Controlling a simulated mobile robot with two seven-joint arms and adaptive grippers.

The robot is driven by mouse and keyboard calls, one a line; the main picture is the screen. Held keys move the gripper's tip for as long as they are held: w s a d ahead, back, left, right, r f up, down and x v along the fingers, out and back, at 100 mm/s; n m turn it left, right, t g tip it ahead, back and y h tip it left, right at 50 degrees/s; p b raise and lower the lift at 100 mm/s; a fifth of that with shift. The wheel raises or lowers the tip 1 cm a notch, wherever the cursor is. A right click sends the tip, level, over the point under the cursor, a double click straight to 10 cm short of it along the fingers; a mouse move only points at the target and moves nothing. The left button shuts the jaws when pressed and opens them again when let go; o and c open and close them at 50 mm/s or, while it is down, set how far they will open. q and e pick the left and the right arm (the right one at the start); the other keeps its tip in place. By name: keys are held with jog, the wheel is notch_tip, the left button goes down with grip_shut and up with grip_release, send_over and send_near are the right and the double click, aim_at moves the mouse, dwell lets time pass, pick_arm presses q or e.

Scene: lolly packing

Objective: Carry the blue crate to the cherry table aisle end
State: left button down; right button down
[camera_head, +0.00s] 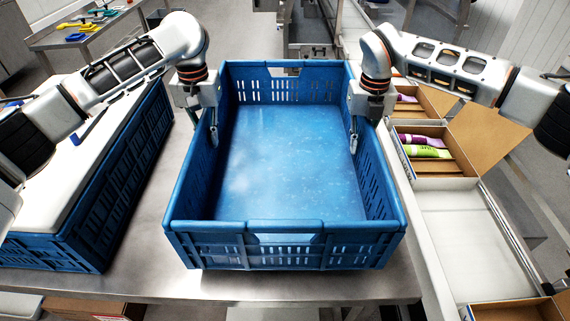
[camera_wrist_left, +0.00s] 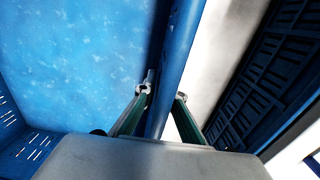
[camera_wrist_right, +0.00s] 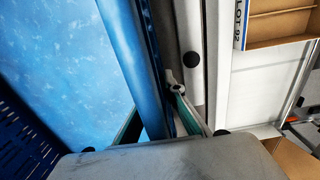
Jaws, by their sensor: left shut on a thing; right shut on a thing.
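The blue crate (camera_head: 285,235) is empty and upright on the steel table (camera_head: 150,262), in the middle of the head view. My left gripper (camera_head: 213,130) is shut on the crate's left wall; in the left wrist view its fingers (camera_wrist_left: 160,92) sit on either side of the blue rim (camera_wrist_left: 178,70). My right gripper (camera_head: 355,135) is shut on the right wall; in the right wrist view the rim (camera_wrist_right: 135,60) passes between its fingers, one partly hidden. I cannot tell whether the crate's base touches the table. I cannot pick out the cherry table aisle end.
A second blue crate (camera_head: 105,215) with a white top stands close on the left. On the right, a conveyor (camera_head: 462,240) runs alongside with open cardboard boxes holding green and purple packs (camera_head: 425,150). A table with coloured tools (camera_head: 80,35) stands at the back left.

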aim_at(182, 171)
pick_arm(q)
jog(key=shift+s+r, duration=0.1)
jog(key=shift+r, duration=0.1)
pick_arm(e)
jog(key=shift+s+r, duration=0.15)
jog(key=shift+r, duration=0.05)
